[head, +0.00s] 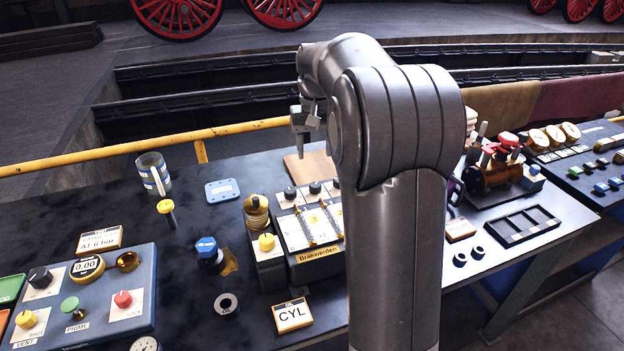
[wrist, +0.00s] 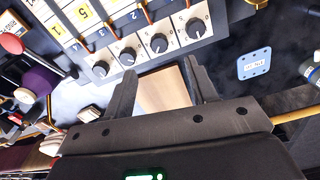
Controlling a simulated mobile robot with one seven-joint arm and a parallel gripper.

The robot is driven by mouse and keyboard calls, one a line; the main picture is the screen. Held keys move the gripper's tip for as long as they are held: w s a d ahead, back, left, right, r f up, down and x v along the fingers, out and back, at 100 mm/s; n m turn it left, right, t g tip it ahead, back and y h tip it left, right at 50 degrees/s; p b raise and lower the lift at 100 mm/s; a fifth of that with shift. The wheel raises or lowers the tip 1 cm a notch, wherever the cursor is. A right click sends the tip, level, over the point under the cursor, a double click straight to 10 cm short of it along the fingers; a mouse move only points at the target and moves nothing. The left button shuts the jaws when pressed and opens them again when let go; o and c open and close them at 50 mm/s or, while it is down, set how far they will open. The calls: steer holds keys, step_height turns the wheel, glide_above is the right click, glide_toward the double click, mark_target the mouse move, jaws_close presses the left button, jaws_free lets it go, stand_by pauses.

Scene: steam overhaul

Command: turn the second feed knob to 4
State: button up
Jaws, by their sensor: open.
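A row of several black feed knobs with white pointer lines on white dials shows in the wrist view. Counting from the blue plate's side, the first knob (wrist: 195,28) and the second knob (wrist: 158,43) stand beyond my fingertips. In the head view the first knob (head: 290,193) and second knob (head: 315,187) sit along the back of the feed unit; my arm hides its right part. The dial digits are too small to read surely. My gripper (head: 304,124) hangs above the bench behind the row; its open, empty fingers (wrist: 162,82) touch no knob.
A wooden board (head: 309,166) lies behind the knobs, under my gripper. A yellow rail (head: 130,150) runs behind the bench. A CYL card (head: 292,314) stands in front.

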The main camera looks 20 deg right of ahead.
mark_target(315, 185)
steer(key=f, duration=0.4)
steer(key=w+f, duration=0.1)
steer(key=f, duration=0.6)
steer(key=shift+w+d+f, duration=0.15)
steer(key=shift+d+f, duration=0.1)
steer(key=shift+f, duration=0.1)
steer(key=c, duration=1)
steer(key=shift+o, duration=0.2)
